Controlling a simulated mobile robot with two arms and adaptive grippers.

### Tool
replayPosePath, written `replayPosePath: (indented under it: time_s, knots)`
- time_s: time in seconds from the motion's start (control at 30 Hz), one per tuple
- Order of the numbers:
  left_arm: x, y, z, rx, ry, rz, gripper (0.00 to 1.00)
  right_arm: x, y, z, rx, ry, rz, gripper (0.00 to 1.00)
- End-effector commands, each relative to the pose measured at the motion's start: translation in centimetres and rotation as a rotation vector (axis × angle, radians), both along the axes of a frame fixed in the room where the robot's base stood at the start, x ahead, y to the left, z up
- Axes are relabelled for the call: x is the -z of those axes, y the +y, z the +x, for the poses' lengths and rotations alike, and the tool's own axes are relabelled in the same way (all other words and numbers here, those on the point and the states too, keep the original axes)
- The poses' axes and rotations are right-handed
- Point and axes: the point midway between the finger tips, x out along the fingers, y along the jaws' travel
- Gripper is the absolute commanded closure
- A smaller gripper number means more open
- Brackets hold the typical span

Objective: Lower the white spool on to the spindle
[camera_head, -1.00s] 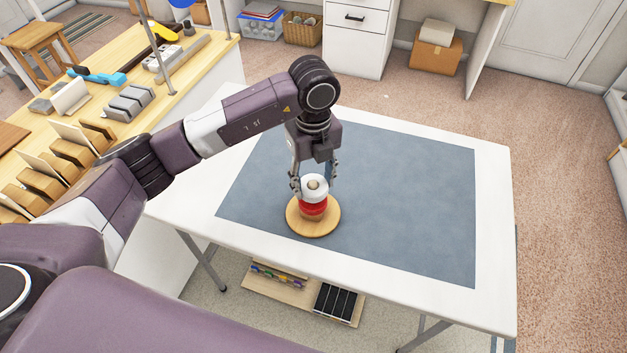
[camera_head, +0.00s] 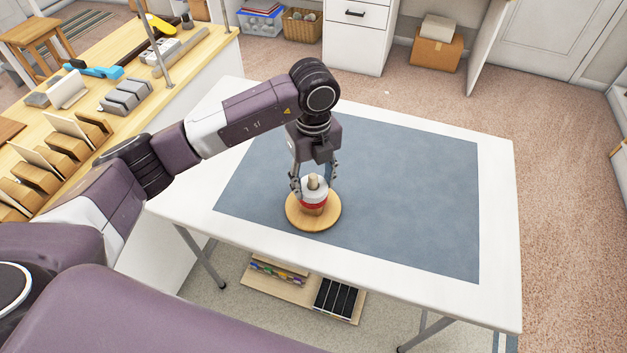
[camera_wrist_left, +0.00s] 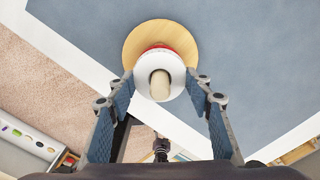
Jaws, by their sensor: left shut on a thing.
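The white spool (camera_head: 306,195) is held between the fingers of my left gripper (camera_head: 314,188), above the middle of the blue mat. The spindle (camera_head: 314,181), a pale wooden peg, sticks up through the spool's hole, so the spool is around it. The peg's tip also shows in the left wrist view (camera_wrist_left: 160,84), inside the white spool's ring (camera_wrist_left: 146,66). A red band (camera_head: 312,206) shows just below the white spool. I cannot tell whether they touch. The round wooden base (camera_head: 332,214) lies flat below. My right gripper is not in view.
The white table (camera_head: 495,230) bears the blue mat (camera_head: 410,200), which is bare to the right of the base. A wooden bench (camera_head: 160,95) with blocks and slotted holders stands at the left. A low shelf (camera_head: 285,287) shows under the table.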

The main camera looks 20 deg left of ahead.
Motion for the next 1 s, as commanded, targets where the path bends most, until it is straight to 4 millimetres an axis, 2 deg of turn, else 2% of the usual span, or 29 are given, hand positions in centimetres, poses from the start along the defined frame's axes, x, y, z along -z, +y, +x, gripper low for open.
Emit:
replayPosePath:
  time_s: [0.1,0.13,0.3,0.5,0.7,1.0]
  knots:
    - [-0.05,0.01,0.01,0.0,0.0,0.0,1.0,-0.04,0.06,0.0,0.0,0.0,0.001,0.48]
    - [-0.05,0.01,0.01,0.0,0.0,0.0,0.51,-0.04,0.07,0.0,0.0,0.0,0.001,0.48]
    - [-0.06,0.0,0.01,0.0,-0.001,-0.001,0.33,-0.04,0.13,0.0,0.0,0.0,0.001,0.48]
    - [-0.06,-0.01,0.02,0.0,-0.001,-0.001,0.33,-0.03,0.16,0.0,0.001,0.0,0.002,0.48]
    - [-0.06,0.0,0.01,0.0,-0.001,-0.001,0.13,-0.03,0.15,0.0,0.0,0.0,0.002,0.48]
    - [-0.06,-0.01,0.01,0.0,-0.001,-0.001,0.13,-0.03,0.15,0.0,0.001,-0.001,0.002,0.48]
